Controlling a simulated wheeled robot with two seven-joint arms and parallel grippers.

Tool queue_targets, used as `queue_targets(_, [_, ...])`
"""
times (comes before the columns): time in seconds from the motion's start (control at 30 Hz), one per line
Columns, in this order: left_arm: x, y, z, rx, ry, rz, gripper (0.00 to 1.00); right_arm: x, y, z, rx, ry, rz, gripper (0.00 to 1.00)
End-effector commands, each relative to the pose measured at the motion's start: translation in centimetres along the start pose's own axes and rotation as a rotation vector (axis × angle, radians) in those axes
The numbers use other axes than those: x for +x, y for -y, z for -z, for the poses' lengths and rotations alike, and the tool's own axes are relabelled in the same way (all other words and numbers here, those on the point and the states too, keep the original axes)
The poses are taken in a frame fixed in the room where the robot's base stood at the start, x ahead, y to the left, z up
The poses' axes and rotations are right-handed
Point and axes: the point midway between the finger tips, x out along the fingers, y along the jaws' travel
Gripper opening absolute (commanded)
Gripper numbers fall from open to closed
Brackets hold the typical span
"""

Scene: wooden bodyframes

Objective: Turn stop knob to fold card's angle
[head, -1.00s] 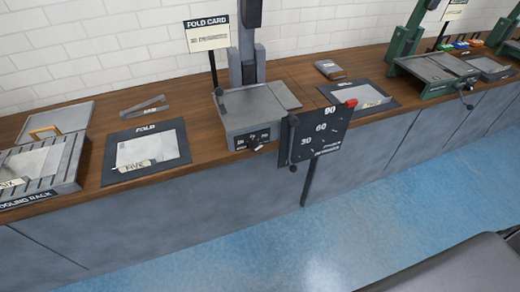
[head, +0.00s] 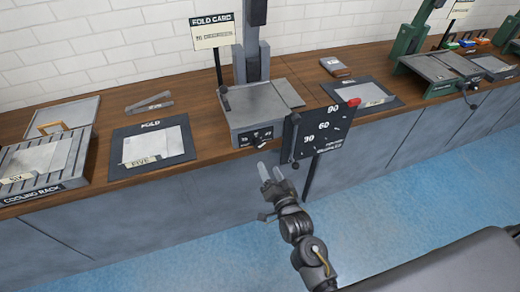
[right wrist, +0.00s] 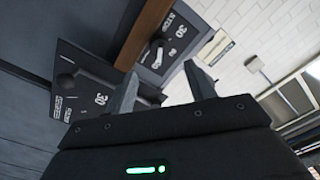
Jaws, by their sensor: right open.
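The grey folding machine (head: 262,105) stands at the counter's front edge. The small stop knob (head: 261,142) is on its dark front panel among printed numbers; it also shows in the right wrist view (right wrist: 157,56) as a pale pointer near a "30". The fold card (head: 213,37) stands on a post behind the machine; its number is too small to read surely. My right gripper (head: 269,172) is open and empty, below and in front of the knob. In the right wrist view its fingertips (right wrist: 160,76) are apart, with the knob between and beyond them. My left gripper is out of view.
A fold mat (head: 152,149) and a cooling rack (head: 38,164) lie left. The floor in front is free.

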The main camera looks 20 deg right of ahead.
Motion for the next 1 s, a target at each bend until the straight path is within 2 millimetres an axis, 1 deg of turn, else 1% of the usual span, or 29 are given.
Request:
queue_targets(0.3, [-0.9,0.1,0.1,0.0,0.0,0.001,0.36,5.8,0.1,0.1,-0.001,-0.001,0.001,0.55])
queue_targets(0.4, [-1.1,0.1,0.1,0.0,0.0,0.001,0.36,7.4,0.1,0.1,-0.001,-0.001,0.0,0.55])
queue_targets(0.5, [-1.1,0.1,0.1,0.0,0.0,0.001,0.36,8.7,0.1,0.1,0.0,0.0,-0.001,0.55])
queue_targets(0.6, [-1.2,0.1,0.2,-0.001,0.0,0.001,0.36,9.5,0.0,0.1,0.0,0.0,-0.001,0.55])
queue_targets(0.7, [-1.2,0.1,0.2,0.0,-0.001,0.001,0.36,9.8,0.0,0.0,0.0,0.001,-0.001,0.55])
queue_targets(0.97, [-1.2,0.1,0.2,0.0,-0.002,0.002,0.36,9.9,0.0,0.0,-0.001,0.001,-0.001,0.55])
queue_targets(1.0, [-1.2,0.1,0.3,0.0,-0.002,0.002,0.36,9.9,0.0,0.0,-0.001,0.001,-0.001,0.51])
